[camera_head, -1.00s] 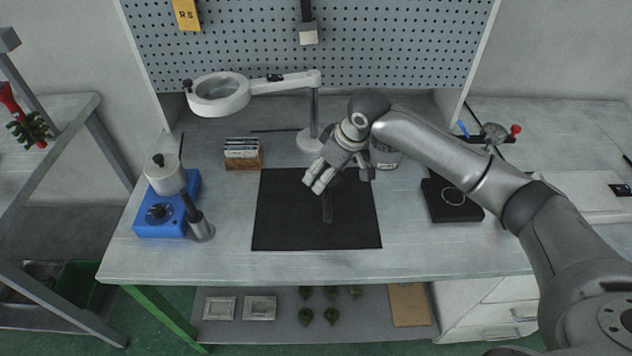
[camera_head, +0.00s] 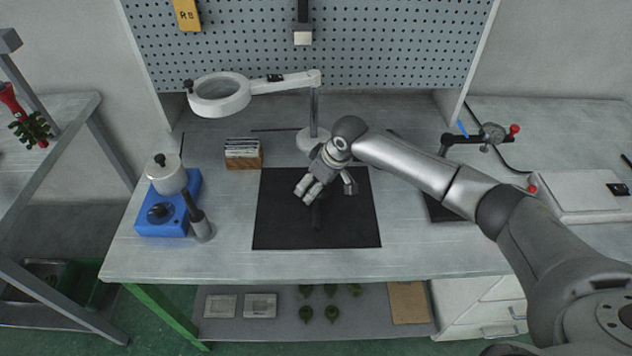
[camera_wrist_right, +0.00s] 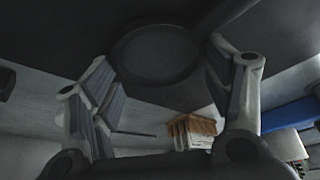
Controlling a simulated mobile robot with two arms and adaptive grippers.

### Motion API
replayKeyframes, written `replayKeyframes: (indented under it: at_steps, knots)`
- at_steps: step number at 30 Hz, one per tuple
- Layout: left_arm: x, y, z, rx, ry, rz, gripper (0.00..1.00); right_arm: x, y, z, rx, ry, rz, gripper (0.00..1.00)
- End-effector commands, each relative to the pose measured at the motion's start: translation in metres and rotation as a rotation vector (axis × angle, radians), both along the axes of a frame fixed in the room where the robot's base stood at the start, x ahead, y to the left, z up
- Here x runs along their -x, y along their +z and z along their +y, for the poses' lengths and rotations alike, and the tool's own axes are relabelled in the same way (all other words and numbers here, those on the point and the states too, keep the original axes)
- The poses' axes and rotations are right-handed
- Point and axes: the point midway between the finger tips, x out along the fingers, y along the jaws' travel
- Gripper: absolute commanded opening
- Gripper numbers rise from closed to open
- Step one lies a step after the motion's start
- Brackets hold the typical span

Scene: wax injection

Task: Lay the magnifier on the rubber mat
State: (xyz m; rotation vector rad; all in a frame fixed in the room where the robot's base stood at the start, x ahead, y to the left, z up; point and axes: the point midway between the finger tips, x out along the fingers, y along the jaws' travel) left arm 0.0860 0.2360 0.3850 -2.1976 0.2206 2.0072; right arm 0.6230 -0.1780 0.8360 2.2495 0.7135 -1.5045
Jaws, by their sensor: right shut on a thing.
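The black rubber mat (camera_head: 280,225) lies flat on the middle of the workbench; it also fills the upper part of the right wrist view (camera_wrist_right: 60,30). My right gripper (camera_head: 326,190) is over the mat's upper right part, pointing down, shut on the magnifier. The magnifier's dark handle (camera_head: 317,214) shows faintly against the mat, pointing toward the bench front. In the right wrist view the magnifier's round dark rim and lens (camera_wrist_right: 155,52) sit between the two fingers. Dark on dark, I cannot tell whether the magnifier touches the mat. My left gripper is not in view.
A ring lamp (camera_head: 220,95) stands behind the mat on its base (camera_head: 312,138). A card holder (camera_head: 243,155) and blue wax device (camera_head: 165,205) are to the left. A black pad (camera_head: 437,208) and dial gauge (camera_head: 492,134) are to the right. The bench's front strip is clear.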

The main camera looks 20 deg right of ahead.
Motion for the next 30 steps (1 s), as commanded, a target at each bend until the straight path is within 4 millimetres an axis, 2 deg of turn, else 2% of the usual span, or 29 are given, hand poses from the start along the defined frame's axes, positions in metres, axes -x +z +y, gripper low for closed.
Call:
replayKeyframes:
  at_steps: [2,3,7,17,21,26,30]
  knots:
    - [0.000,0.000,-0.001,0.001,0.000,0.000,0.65,0.000,-0.002,0.000,-0.001,0.000,0.001,0.34]
    - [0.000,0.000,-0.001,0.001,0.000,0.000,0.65,0.000,-0.002,0.000,-0.001,0.000,-0.001,0.76]
    - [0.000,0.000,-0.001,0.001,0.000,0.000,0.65,0.000,-0.002,0.000,0.000,0.000,0.000,0.93]
    - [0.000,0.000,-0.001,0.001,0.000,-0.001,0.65,0.000,-0.002,0.000,0.000,0.000,0.000,0.94]
    - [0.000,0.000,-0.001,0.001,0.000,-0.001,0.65,0.001,0.004,-0.001,0.000,0.000,0.000,0.94]
    - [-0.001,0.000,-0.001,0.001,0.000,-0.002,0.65,0.008,0.025,-0.006,-0.001,0.001,-0.002,0.94]
    - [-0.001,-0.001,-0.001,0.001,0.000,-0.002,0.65,0.017,0.053,-0.013,0.000,0.000,-0.004,0.94]
